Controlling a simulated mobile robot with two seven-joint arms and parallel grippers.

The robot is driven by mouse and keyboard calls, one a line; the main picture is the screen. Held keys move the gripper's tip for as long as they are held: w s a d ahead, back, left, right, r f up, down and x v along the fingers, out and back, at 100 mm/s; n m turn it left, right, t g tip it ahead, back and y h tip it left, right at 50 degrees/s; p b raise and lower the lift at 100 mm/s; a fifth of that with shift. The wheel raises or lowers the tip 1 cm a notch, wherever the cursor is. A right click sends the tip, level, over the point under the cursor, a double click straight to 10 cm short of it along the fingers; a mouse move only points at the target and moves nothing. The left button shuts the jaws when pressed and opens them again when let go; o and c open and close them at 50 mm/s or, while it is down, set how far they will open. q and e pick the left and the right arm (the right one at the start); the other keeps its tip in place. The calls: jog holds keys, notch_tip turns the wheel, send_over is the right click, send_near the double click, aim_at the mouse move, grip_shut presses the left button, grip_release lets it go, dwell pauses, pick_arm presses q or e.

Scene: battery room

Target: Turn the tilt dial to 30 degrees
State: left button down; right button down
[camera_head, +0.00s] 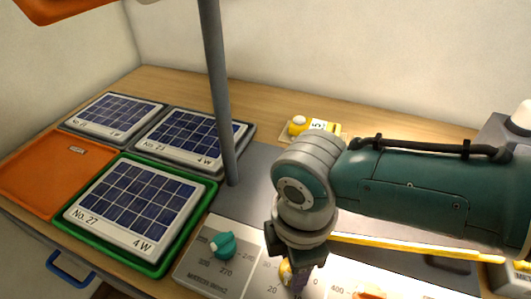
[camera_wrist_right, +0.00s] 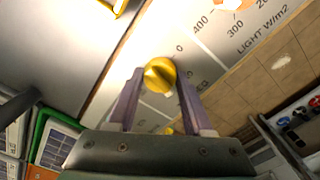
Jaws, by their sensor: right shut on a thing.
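The tilt dial is a yellow knob (camera_wrist_right: 160,75) on a pale scale panel; it also shows in the head view (camera_head: 286,272), partly hidden by my right gripper. Numbers such as 0 and 20 are printed near it. My right gripper (camera_wrist_right: 158,88) points down at the panel, with its two purple-grey fingers on either side of the knob, shut on it. In the head view the right gripper (camera_head: 293,280) is at the bottom edge. I cannot read which degree mark the knob points to. My left gripper is not in view.
A teal dial (camera_head: 222,245) stands left of the yellow one; an orange dial (camera_head: 370,293) marked for light is to the right. Solar panels (camera_head: 135,198) lie at left, beside an empty orange tray (camera_head: 58,172). A grey post (camera_head: 217,100) rises behind the panel. A yellow device (camera_head: 313,127) sits at the back.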

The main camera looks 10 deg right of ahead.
jog(key=m+p, duration=0.1)
jog(key=m, duration=0.2)
jog(key=shift+r+m, duration=0.1)
jog(key=shift+m, duration=0.3)
jog(key=m+p, duration=0.1)
jog(key=m, duration=0.3)
jog(key=shift+m, duration=0.3)
jog(key=m, duration=0.4)
jog(key=shift+p, duration=0.3)
jog(key=shift+m, duration=1.6)
jog(key=shift+c, duration=1.5)
grip_release()
